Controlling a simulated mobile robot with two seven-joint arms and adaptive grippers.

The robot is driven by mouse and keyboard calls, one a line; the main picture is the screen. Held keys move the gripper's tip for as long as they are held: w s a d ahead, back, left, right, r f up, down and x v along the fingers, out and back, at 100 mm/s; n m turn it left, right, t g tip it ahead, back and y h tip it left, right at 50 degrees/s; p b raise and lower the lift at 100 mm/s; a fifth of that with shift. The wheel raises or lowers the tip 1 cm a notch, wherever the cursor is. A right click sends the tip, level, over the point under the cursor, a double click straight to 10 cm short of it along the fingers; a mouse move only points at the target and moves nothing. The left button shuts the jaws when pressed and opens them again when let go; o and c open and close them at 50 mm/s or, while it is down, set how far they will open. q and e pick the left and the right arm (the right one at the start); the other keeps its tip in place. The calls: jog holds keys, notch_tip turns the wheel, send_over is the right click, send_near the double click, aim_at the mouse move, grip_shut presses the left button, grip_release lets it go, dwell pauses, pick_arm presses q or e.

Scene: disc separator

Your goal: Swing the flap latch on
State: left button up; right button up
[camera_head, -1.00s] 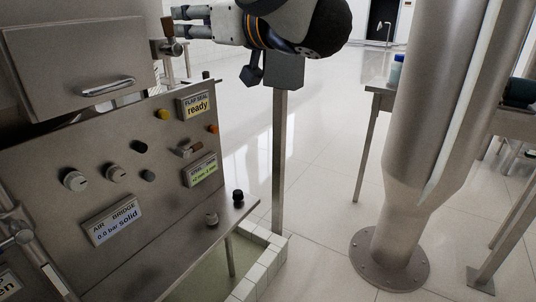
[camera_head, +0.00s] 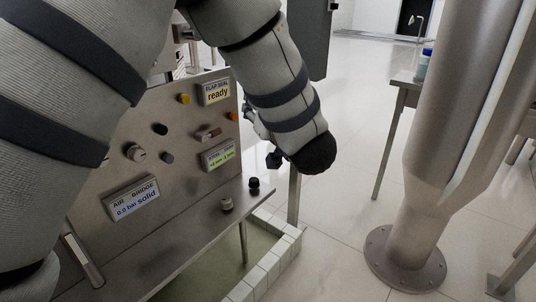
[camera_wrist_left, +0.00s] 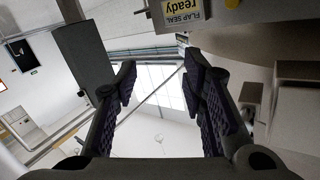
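A small lever with a brown end (camera_head: 181,33) shows at the upper edge of the machine in the head view, partly covered by my left arm. I cannot tell surely whether it is the flap latch. The flap seal display (camera_head: 214,92) reads "ready"; it also shows at the top of the left wrist view (camera_wrist_left: 184,10). My left gripper (camera_wrist_left: 159,68) is open in the left wrist view, its two dark fingers wide apart, with nothing clearly held between them. In the head view my left arm hides most of it. My right gripper is not in view.
The front panel carries a yellow button (camera_head: 183,98), an orange button (camera_head: 232,116), a short handle (camera_head: 208,134) and several knobs. An air bridge display (camera_head: 131,198) reads "0.0 bar solid". A thick steel column (camera_head: 430,150) stands at the right, with open floor between.

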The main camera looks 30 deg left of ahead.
pick_arm(q)
notch_tip(320, 180, down, 11)
jog(key=d+m+h, duration=0.1)
jog(key=m+h, duration=0.1)
jog(key=h, duration=0.1)
jog(key=shift+s+d+m+t, duration=0.25)
jog(key=shift+m+t, duration=0.05)
jog(key=shift+m, duration=0.1)
